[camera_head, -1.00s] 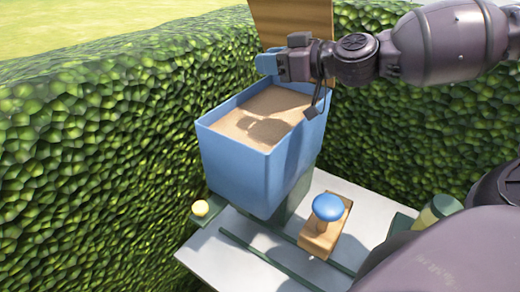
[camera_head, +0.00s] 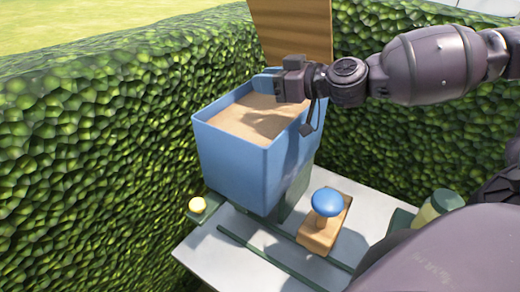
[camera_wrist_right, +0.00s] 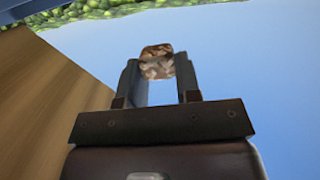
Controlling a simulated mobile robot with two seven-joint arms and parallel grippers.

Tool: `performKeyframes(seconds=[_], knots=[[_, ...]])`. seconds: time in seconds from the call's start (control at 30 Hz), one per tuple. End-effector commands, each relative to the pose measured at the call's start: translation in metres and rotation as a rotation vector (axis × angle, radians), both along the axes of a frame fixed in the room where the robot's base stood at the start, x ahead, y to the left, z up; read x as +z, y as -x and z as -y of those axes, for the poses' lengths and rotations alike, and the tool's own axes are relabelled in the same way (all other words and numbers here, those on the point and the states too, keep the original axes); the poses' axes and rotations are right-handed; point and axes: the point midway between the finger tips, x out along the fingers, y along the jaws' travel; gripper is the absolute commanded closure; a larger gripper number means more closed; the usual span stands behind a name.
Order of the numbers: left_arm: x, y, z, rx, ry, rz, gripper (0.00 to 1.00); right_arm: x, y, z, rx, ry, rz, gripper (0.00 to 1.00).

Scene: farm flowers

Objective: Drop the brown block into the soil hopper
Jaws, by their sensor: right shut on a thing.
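The soil hopper (camera_head: 235,165) is an open blue bin filled with light brown soil (camera_head: 250,118), in the middle of the head view. My right gripper (camera_head: 266,82) reaches in from the right, over the back part of the hopper. In the right wrist view the gripper (camera_wrist_right: 158,75) is shut on the brown block (camera_wrist_right: 157,62), a small mottled lump between the fingertips. The block cannot be made out in the head view. How high the gripper is above the soil is hard to tell. My left gripper is out of view.
A wooden board (camera_head: 292,30) stands upright behind the hopper. Green hedges (camera_head: 85,150) close in on the left and behind.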

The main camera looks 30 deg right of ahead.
Motion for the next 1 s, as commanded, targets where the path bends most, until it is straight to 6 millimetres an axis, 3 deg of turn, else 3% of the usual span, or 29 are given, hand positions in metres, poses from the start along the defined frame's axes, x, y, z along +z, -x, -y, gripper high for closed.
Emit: performKeyframes(seconds=[0.17, 0.2, 0.4, 0.77, 1.0], knots=[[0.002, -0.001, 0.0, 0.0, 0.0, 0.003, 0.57, 0.0, 0.0, 0.0, 0.0, 0.0, 0.0, 0.91], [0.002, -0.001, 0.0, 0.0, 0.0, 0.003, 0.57, 0.0, 0.0, 0.0, 0.0, 0.0, 0.0, 0.66], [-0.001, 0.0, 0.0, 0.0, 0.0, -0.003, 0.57, 0.001, 0.0, 0.0, 0.0, 0.0, 0.0, 0.39], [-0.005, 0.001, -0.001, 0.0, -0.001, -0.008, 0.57, 0.001, 0.003, 0.002, -0.002, 0.002, 0.001, 0.39], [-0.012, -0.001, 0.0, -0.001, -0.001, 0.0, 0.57, 0.002, 0.02, 0.012, -0.003, 0.004, 0.0, 0.39]])
